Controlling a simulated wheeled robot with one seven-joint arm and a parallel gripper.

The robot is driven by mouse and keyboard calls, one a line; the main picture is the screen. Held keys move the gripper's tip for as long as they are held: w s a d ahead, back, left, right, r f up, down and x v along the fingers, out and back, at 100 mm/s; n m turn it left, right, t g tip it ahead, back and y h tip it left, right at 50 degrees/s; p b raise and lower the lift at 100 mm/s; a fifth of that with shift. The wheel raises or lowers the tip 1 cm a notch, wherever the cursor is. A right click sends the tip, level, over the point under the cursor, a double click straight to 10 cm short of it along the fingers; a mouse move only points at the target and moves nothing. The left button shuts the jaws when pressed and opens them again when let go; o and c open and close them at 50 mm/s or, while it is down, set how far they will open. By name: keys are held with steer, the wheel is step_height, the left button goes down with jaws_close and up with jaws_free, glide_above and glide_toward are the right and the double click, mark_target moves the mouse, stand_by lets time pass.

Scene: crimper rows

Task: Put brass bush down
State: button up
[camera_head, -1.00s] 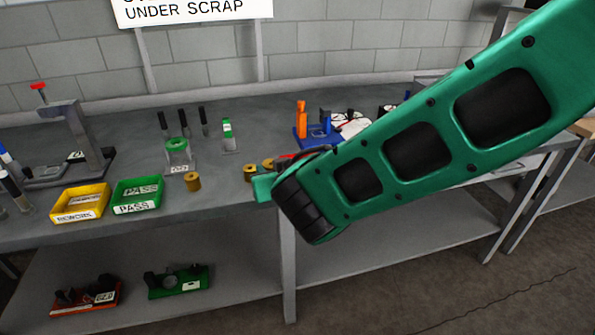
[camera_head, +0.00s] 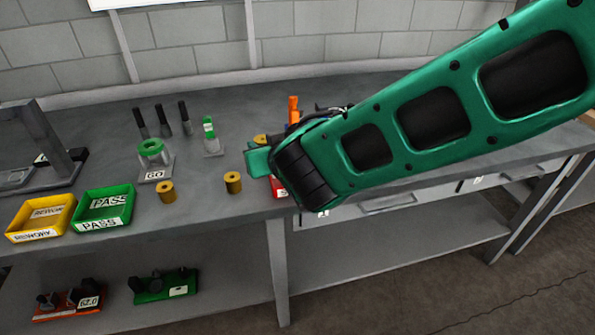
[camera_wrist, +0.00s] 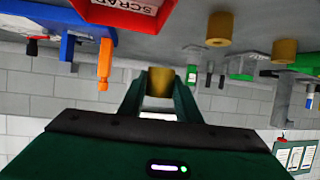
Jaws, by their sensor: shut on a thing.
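My gripper (camera_head: 258,160) is above the bench, its fingers partly hidden by my arm in the head view. In the wrist view, which looks upside down, the gripper (camera_wrist: 160,85) is shut on a brass bush (camera_wrist: 159,82) between its green fingertips. Part of a brass piece (camera_head: 260,140), apparently the held bush, shows over the finger in the head view. Two other brass bushes stand upright on the bench, one (camera_head: 233,183) just left of my gripper and one (camera_head: 166,191) farther left.
Green PASS tray (camera_head: 103,222) and yellow REWORK tray (camera_head: 42,233) sit at the left front. A gauge marked GO (camera_head: 155,176) stands behind the bushes. A red SCRAP bin (camera_wrist: 148,18) and blue holder (camera_wrist: 68,45) are near the gripper. Bare bench lies between the PASS tray and bushes.

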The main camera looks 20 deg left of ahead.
steer(key=w+d+f, duration=0.1)
steer(key=d, duration=0.1)
steer(key=w+d+f, duration=0.1)
steer(key=d+f, duration=0.1)
steer(key=w+d+f, duration=0.1)
steer(key=d, duration=0.1)
steer(key=shift+w+f, duration=0.15)
steer(key=shift+f, duration=2.2)
steer(key=shift+f, duration=0.1)
steer(key=o, duration=1.2)
steer(key=shift+o, duration=0.2)
steer(key=shift+d+r, duration=0.1)
steer(key=shift+r, duration=0.1)
steer(key=v, duration=1.1)
